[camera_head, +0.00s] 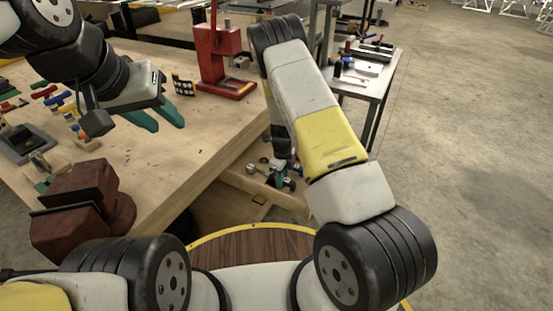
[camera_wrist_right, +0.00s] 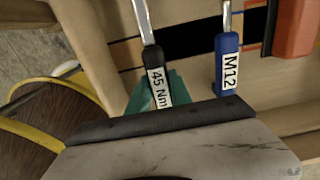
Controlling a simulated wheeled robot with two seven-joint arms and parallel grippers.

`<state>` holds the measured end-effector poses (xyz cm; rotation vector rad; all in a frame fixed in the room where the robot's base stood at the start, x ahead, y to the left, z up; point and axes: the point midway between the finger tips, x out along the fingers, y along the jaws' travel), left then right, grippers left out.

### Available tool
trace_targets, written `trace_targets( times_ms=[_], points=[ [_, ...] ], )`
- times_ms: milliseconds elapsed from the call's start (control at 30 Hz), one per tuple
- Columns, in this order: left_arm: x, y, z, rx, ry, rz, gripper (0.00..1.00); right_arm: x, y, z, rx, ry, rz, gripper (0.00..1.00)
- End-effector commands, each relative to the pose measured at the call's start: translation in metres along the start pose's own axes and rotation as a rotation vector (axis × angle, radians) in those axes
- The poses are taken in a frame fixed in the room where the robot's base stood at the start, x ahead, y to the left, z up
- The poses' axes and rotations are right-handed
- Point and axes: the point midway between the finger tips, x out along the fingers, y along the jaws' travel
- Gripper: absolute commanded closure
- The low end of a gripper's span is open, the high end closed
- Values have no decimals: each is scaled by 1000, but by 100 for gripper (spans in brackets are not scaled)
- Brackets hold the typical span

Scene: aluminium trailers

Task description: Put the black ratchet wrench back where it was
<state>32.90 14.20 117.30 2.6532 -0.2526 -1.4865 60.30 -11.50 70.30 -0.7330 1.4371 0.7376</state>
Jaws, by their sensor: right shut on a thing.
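In the right wrist view, a black-handled wrench (camera_wrist_right: 157,80) with a metal shaft and a "45 Nm" label lies between the teal fingers of my right gripper (camera_wrist_right: 155,92), which is shut on its handle. The gripper body hides the handle's lower end. A blue-handled tool labelled "M12" (camera_wrist_right: 228,65) lies to its right, apart from it. In the head view, my right gripper (camera_head: 282,175) points down at the open wooden drawer (camera_head: 232,207); the wrench is too small to make out there. My left gripper (camera_head: 160,118) is open and empty above the workbench.
The drawer floor has black inlaid outlines (camera_wrist_right: 128,52), and a red-orange object (camera_wrist_right: 293,25) is at upper right. The workbench (camera_head: 185,150) holds a red press (camera_head: 218,60), a dark red vise (camera_head: 85,205) and small parts. A side table (camera_head: 375,85) carries tools.

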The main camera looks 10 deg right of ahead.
Motion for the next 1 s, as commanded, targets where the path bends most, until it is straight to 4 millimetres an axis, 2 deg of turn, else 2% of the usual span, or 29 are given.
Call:
trace_targets(
  times_ms=[900,933,1000],
  points=[
    [0,0,0,0,0,0,64,11,-1,0,1,-1,-1,100],
    [0,0,0,0,0,0,64,11,-1,0,1,-1,-2,71],
    [0,0,0,0,0,0,64,11,-1,0,1,-1,-1,57]
  ],
)
